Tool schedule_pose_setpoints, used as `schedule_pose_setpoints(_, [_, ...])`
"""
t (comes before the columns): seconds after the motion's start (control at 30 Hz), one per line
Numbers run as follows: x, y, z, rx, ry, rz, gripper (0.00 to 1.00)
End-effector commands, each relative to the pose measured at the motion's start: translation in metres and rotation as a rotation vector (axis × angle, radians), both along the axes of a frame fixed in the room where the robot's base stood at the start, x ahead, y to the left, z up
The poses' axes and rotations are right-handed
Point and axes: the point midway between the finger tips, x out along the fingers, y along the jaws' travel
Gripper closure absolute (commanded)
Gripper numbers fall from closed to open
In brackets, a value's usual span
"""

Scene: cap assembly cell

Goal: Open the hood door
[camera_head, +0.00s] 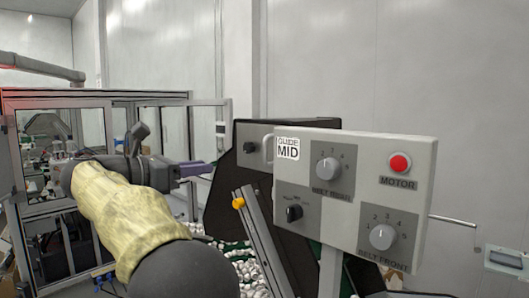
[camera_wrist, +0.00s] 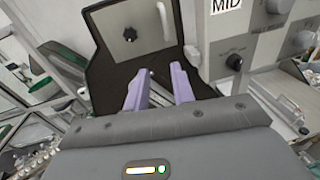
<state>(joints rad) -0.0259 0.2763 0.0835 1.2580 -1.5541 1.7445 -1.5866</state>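The hood door looks to be the dark panel (camera_head: 245,185), partly hidden behind the control box; it fills the upper middle of the wrist view (camera_wrist: 165,68). The handle (camera_head: 267,146) shows at the control box's left edge in the head view. My gripper (camera_wrist: 158,82) has two purple fingers apart with nothing between them. In the head view my gripper (camera_head: 203,169) is left of the panel, apart from the handle.
A control box (camera_head: 355,195) with knobs and a red motor button (camera_head: 399,163) stands close on the right. A metal rail (camera_head: 260,240) with a yellow knob slants below my gripper. White caps (camera_head: 250,275) lie on the green belt. A framed machine (camera_head: 95,115) stands left.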

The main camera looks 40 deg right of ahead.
Motion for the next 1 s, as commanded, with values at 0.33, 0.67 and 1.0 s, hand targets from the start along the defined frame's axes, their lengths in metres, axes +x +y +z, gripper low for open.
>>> schedule_pose_setpoints(0.33, [-0.009, 0.002, 0.021, -0.045, 0.019, -0.053, 0.75])
schedule_pose_setpoints(0.67, [-0.012, -0.017, 0.022, -0.045, 0.019, -0.055, 0.75])
schedule_pose_setpoints(1.0, [-0.019, -0.075, 0.022, -0.044, 0.021, -0.056, 0.75])
